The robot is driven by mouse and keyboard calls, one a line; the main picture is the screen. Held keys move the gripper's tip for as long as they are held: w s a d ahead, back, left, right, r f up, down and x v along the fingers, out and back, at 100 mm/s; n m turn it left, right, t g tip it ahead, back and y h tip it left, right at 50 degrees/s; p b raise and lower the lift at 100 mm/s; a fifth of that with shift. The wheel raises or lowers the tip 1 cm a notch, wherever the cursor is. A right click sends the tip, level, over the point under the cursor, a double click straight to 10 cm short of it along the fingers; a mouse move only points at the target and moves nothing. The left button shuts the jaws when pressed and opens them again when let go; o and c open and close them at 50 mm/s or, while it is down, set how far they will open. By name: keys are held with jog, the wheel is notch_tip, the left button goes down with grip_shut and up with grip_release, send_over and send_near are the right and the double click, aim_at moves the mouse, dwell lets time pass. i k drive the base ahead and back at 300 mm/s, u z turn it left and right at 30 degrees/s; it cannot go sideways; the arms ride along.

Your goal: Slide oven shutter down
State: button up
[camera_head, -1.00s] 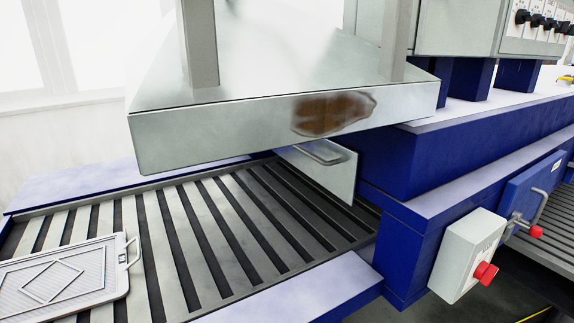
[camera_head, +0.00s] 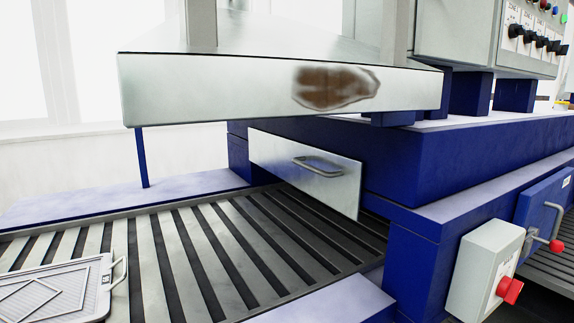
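The oven shutter (camera_head: 290,166) is a pale metal plate on the front of the blue oven (camera_head: 440,165), under the metal hood. A curved grey handle (camera_head: 318,167) sits near its middle. The shutter's lower edge is above the slatted conveyor at the left, with a dark gap below; at the right its lower corner is close to the slats. My gripper is not in view, so I cannot see its fingers.
A metal hood (camera_head: 270,90) with a brown stain overhangs the conveyor (camera_head: 220,250). A grey tray (camera_head: 60,290) lies on the slats at lower left. A switch box (camera_head: 485,270) with a red knob juts out at right. A control panel (camera_head: 530,35) is above.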

aim_at(335, 179)
jog(key=z, duration=0.1)
jog(key=k, duration=1.1)
jog(key=u, duration=0.45)
jog(key=i, duration=2)
